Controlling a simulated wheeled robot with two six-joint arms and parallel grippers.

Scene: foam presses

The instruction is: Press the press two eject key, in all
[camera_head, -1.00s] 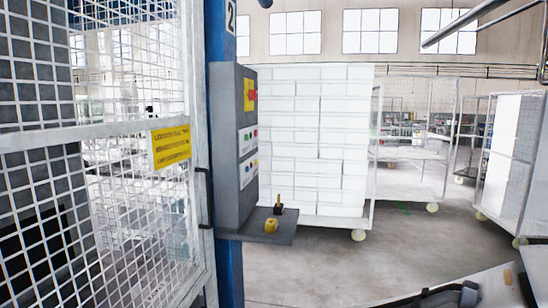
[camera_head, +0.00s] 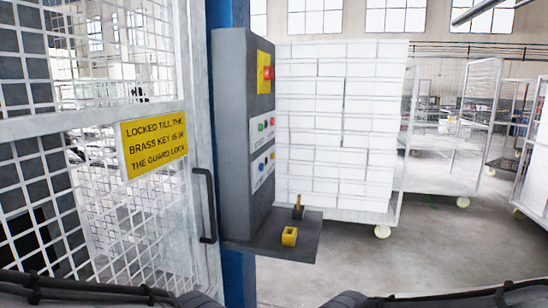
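A grey control box (camera_head: 234,125) is fixed to a blue post (camera_head: 228,12) in the middle of the view. Its right face, seen at a steep angle, carries a yellow plate with a red knob (camera_head: 265,72). Below are a white plate with green and red buttons (camera_head: 265,124) and a white plate with blue and red buttons (camera_head: 263,166). Their labels are too small to read, so I cannot tell which is the eject key. Only dark links of my arms show along the bottom edge; neither gripper is in view.
A grey shelf (camera_head: 262,243) under the box holds a yellow block (camera_head: 289,236) and a small dark and brass piece (camera_head: 298,207). A mesh guard with a yellow sign (camera_head: 153,145) and dark handle (camera_head: 205,205) stands left. A cart of white blocks (camera_head: 340,130) stands behind.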

